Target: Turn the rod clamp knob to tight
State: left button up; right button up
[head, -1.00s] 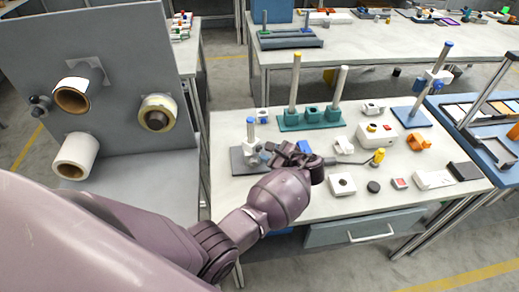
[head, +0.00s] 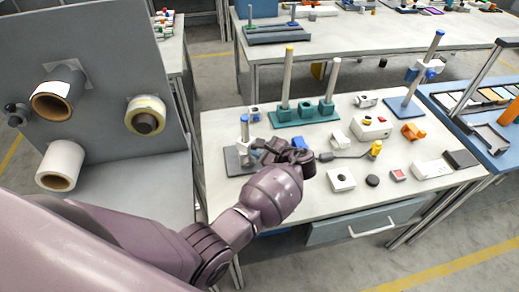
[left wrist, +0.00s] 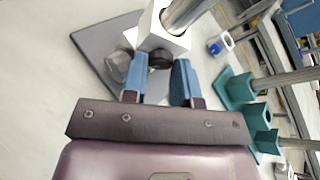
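The rod clamp is a white block (left wrist: 158,32) on a metal rod (left wrist: 184,14) above a grey base plate (left wrist: 92,46). In the head view the rod (head: 245,128) stands at the table's left side, its top blue. A dark knob (left wrist: 160,58) faces my left gripper (left wrist: 160,78) on the clamp's near side. The blue fingertips are apart, one on each side of the knob; whether they touch it is unclear. A grey rounded part (left wrist: 118,66) sits left of the fingers. In the head view my left gripper (head: 268,152) hides part of the stand. My right gripper is not in view.
A teal base with posts (head: 304,112) stands behind; it shows at right in the left wrist view (left wrist: 240,86). A white box (head: 371,128), a yellow-tipped tool (head: 376,147) and small parts lie to the right. A grey panel with rolls (head: 100,60) rises at left.

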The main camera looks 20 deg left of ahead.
pick_arm(q)
jog(key=c, duration=0.4)
jog(key=shift+o, duration=0.2)
jog(key=shift+r+m+g+p, duration=0.2)
jog(key=shift+m+g+p, duration=0.25)
jog(key=shift+p, duration=0.75)
jog(key=shift+w+m+g+p, duration=0.1)
jog(key=shift+m+g+p, duration=0.25)
jog(key=shift+m+p, duration=0.25)
jog(key=shift+w+f+m+g, duration=0.1)
jog(key=shift+f+m+g, duration=0.05)
jog(key=shift+m+g, duration=0.4)
jog(key=shift+m+g+y, duration=0.3)
jog(key=shift+m+g, duration=0.05)
jog(key=shift+m, duration=0.35)
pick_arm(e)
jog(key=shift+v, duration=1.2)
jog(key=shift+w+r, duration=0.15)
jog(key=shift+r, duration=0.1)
